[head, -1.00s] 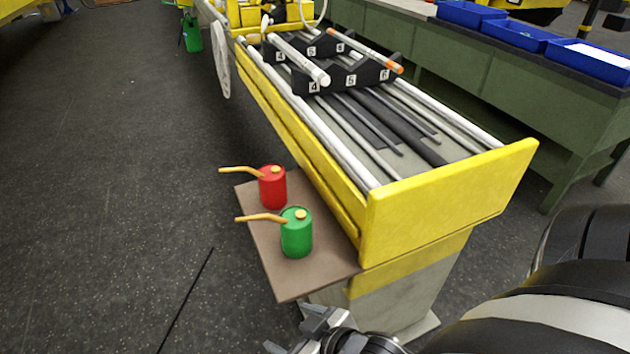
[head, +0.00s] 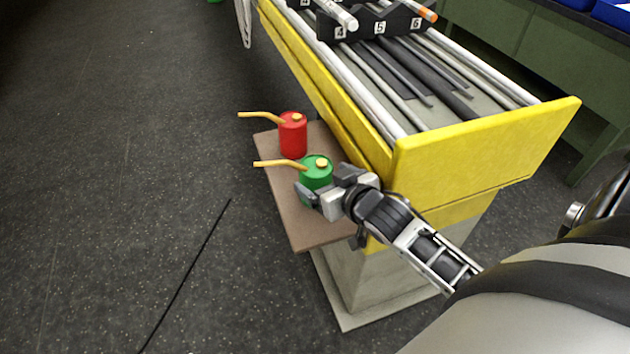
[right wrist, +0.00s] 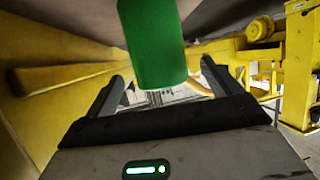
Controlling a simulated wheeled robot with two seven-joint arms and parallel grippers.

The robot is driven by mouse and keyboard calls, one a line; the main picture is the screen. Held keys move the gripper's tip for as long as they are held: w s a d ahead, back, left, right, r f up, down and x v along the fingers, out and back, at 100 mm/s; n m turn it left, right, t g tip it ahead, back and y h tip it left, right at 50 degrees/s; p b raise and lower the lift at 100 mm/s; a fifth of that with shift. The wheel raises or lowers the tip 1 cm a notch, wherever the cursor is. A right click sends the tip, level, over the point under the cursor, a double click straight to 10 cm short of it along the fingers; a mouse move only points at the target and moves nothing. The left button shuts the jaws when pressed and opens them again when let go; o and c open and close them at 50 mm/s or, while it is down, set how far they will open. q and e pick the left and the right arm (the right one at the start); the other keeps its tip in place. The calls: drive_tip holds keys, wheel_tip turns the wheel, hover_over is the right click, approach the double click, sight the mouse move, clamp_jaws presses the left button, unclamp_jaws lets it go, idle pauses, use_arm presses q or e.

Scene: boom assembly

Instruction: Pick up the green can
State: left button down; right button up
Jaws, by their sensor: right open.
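The green can (head: 317,170) has a yellow cap and spout and stands upright on a brown shelf (head: 315,229). In the right wrist view the green can (right wrist: 153,45) shows between the two fingers, ahead of the palm. My right gripper (head: 324,190) is open, with its fingers to either side of the can's front. In the right wrist view the open gripper (right wrist: 165,92) holds nothing firmly; I cannot tell whether a finger touches the can. The can's lower front is partly hidden by the gripper in the head view. My left gripper is not in view.
A red can (head: 292,136) with a yellow spout stands just behind the green can on the shelf. A yellow-sided bed (head: 480,150) with metal rods rises right beside the shelf. The floor to the left is clear.

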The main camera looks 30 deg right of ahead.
drive_tip(key=x, duration=0.5)
drive_tip(key=shift+s+f, duration=0.1)
drive_tip(key=c, duration=1.2)
drive_tip(key=shift+o, duration=0.2)
